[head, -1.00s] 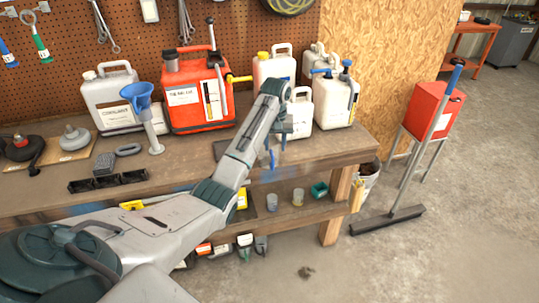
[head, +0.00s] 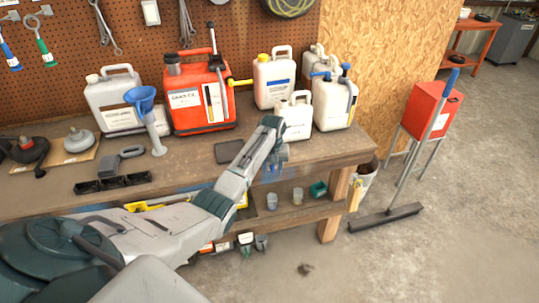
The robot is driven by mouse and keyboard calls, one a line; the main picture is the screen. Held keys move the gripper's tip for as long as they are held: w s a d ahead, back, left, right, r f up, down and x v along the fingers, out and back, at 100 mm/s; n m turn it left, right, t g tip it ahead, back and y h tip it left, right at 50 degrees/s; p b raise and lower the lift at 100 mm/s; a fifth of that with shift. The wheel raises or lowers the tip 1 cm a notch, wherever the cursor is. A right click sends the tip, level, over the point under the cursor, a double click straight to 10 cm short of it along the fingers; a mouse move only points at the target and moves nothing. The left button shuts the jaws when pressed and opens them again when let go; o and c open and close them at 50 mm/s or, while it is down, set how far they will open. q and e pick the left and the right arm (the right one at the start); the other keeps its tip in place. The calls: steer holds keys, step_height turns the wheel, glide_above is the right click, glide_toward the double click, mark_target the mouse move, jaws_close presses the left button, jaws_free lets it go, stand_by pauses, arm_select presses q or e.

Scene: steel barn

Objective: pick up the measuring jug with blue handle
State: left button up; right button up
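My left arm reaches in from the left, and its gripper (head: 276,162) hangs at the front edge of the workbench (head: 330,150), above the lower shelf. A small blue part shows at its tip; I cannot tell whether the fingers are open or shut. Two small cups or jugs, a grey-blue one (head: 271,201) and a clear one (head: 298,196), stand on the lower shelf below the gripper, apart from it. A blue handle is not clear on either, so I cannot tell which is the measuring jug. My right gripper is not in view.
White canisters (head: 274,84) and a red fuel can (head: 199,95) line the back of the bench. A blue funnel (head: 146,108) stands at left. A green container (head: 318,189) sits on the shelf. A broom (head: 388,217) leans at right by a red box (head: 432,112).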

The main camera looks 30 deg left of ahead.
arm_select(q)
jaws_close()
steer(key=shift+r, duration=0.15)
